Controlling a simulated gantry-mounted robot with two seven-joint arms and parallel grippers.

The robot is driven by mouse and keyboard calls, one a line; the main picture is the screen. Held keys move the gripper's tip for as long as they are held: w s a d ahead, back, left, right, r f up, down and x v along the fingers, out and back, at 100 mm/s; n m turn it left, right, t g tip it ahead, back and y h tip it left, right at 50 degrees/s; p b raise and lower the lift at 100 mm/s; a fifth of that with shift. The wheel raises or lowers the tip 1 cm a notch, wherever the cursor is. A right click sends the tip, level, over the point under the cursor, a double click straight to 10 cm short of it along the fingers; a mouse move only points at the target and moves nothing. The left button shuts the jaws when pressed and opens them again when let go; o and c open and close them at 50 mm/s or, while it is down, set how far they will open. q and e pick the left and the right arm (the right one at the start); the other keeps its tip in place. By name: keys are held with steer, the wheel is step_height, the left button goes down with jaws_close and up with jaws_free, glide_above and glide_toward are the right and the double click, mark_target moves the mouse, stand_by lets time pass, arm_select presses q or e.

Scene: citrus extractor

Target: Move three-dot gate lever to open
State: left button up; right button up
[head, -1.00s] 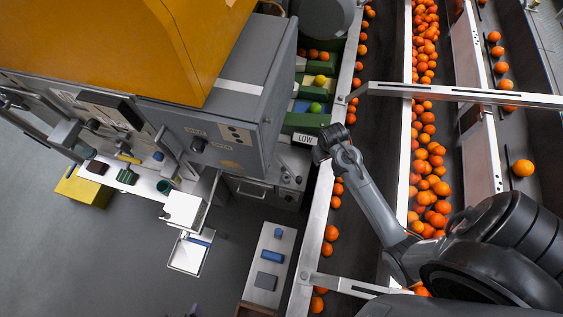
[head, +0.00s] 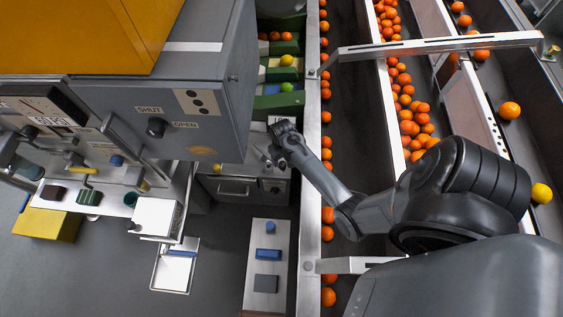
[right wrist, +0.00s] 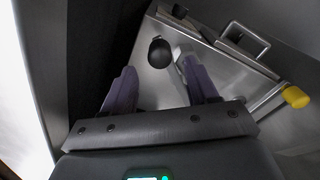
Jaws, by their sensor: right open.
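A plate with three dark dots (head: 197,102) sits on the front of the grey machine housing. Beside it is a dark round knob (head: 156,128), with a SHUT label (head: 149,110) above it and an OPEN label (head: 186,125) to its right. I cannot tell which way the knob points. My right gripper (head: 281,128) is to the right of the housing, above the small grey cabinet. In the right wrist view its two fingers (right wrist: 157,68) are apart and empty. A black ball knob (right wrist: 160,52) shows beyond and between them. My left gripper is not in view.
The small cabinet (head: 232,189) has a handle, and a yellow knob (right wrist: 296,96) shows in the right wrist view. The conveyor's metal rail (head: 310,205) passes under my right arm. A white bench (head: 266,230) with blue and grey blocks stands in front. Open floor lies to its left.

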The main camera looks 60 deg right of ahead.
mark_target(282, 163)
steer(key=shift+f+b, duration=0.95)
steer(key=shift+f, duration=1.75)
jaws_close()
